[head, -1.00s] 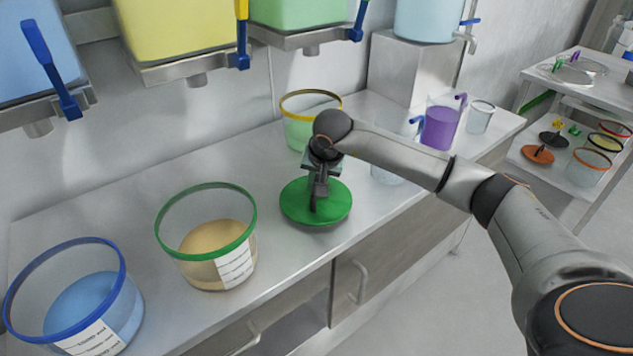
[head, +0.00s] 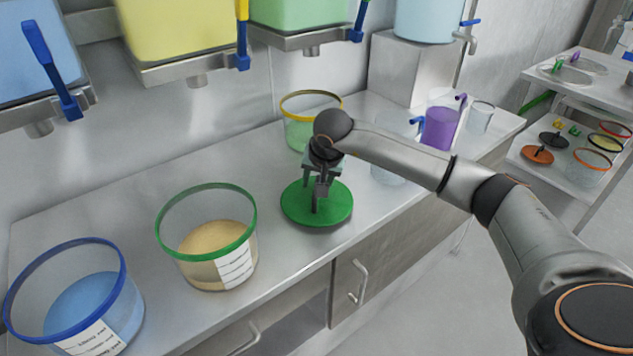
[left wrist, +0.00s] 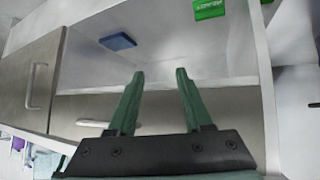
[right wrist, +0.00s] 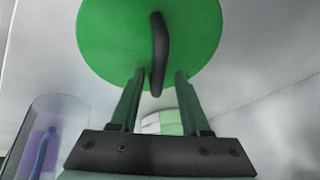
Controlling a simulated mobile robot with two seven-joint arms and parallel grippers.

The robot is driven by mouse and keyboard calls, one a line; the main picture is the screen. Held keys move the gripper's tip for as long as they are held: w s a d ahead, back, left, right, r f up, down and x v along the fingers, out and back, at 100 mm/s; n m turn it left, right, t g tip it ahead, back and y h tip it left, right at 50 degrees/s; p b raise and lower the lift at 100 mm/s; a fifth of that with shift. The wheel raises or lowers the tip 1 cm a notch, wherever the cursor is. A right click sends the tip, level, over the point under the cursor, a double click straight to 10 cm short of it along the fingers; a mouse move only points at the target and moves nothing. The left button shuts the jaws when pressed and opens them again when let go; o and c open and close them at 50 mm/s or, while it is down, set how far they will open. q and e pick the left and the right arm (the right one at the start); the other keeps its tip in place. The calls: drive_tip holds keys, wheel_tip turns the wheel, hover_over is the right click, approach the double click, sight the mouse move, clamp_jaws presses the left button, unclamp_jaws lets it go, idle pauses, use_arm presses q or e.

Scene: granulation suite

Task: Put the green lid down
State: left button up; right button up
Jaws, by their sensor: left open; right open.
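The green lid (head: 334,208) lies flat on the steel counter, right of the tub with the green rim (head: 207,252). Its dark upright handle (right wrist: 159,45) shows in the right wrist view, with its end between the open fingers. My right gripper (head: 316,184) is open over the lid, its fingers apart on either side of the handle; contact cannot be told. It also shows in the right wrist view (right wrist: 160,75). My left gripper (left wrist: 160,74) is open and empty in the left wrist view, facing the cabinet front and an open space. It is outside the head view.
A blue-rimmed tub (head: 77,300) stands at the counter's left end. A yellow-rimmed tub (head: 302,125) stands behind the lid, and a purple jug (head: 440,127) to the right. Hoppers with valve handles hang above. The counter (head: 130,200) is bare behind the green-rimmed tub.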

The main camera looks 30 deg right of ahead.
sight(324, 209)
drive_tip(key=v, duration=1.2)
drive_tip(key=shift+p, duration=0.35)
drive_tip(key=shift+f, duration=0.2)
idle(0.5)
